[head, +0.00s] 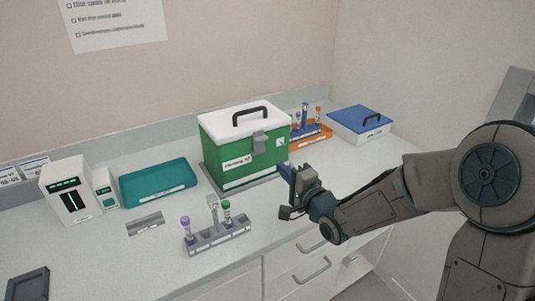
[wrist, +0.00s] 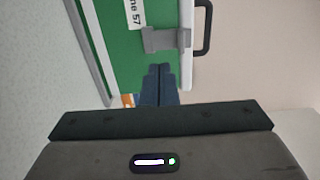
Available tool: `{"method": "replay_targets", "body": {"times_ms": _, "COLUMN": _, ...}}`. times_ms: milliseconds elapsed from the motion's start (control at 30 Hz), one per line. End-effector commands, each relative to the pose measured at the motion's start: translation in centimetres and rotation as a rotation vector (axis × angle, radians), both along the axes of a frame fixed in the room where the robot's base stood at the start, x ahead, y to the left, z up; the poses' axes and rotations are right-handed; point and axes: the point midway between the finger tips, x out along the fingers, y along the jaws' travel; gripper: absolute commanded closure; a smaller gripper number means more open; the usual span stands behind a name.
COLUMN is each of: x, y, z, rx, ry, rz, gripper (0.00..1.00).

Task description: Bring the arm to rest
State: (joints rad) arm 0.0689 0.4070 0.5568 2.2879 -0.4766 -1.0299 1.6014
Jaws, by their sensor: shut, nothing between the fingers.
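My gripper (head: 288,180) is in front of the right part of the green box (head: 232,158), above the counter's front area. Its fingers are shut and hold nothing. In the wrist view the dark fingertips (wrist: 158,80) are together, with the green box (wrist: 115,50) and its grey latch (wrist: 166,40) beyond them. I cannot tell whether the fingers touch the box. The box's white lid (head: 245,118) with a black handle is closed.
A grey rack (head: 218,240) with capped tubes stands front of centre. A teal tray (head: 158,182) and white devices (head: 68,190) are at left. An orange rack (head: 311,133) and a blue-lidded box (head: 360,124) stand behind at right. Drawer handles (head: 312,270) project below the counter.

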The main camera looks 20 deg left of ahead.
Motion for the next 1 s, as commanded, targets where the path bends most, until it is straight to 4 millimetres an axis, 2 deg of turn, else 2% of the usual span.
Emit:
{"method": "replay_targets", "body": {"times_ms": 200, "x": 0.1, "y": -0.2, "z": 0.0, "rx": -0.017, "ry": -0.004, "rz": -0.006, "gripper": 1.00}}
{"method": "replay_targets", "body": {"times_ms": 267, "x": 0.2, "y": -0.8, "z": -0.2, "rx": -0.073, "ry": -0.016, "rz": -0.024, "gripper": 1.00}}
{"method": "replay_targets", "body": {"times_ms": 367, "x": 0.6, "y": -2.7, "z": -0.8, "rx": -0.234, "ry": -0.041, "rz": -0.073, "gripper": 1.00}}
{"method": "replay_targets", "body": {"times_ms": 533, "x": 0.6, "y": -8.6, "z": -1.8, "rx": -0.618, "ry": -0.062, "rz": -0.164, "gripper": 1.00}}
{"method": "replay_targets", "body": {"times_ms": 667, "x": -0.5, "y": -13.7, "z": -2.2, "rx": -0.890, "ry": -0.035, "rz": -0.200, "gripper": 1.00}}
{"method": "replay_targets", "body": {"times_ms": 867, "x": -4.8, "y": -21.3, "z": -2.0, "rx": -1.231, "ry": 0.069, "rz": -0.176, "gripper": 1.00}}
{"method": "replay_targets", "body": {"times_ms": 1000, "x": -9.3, "y": -25.5, "z": -1.8, "rx": -1.402, "ry": 0.170, "rz": -0.091, "gripper": 1.00}}
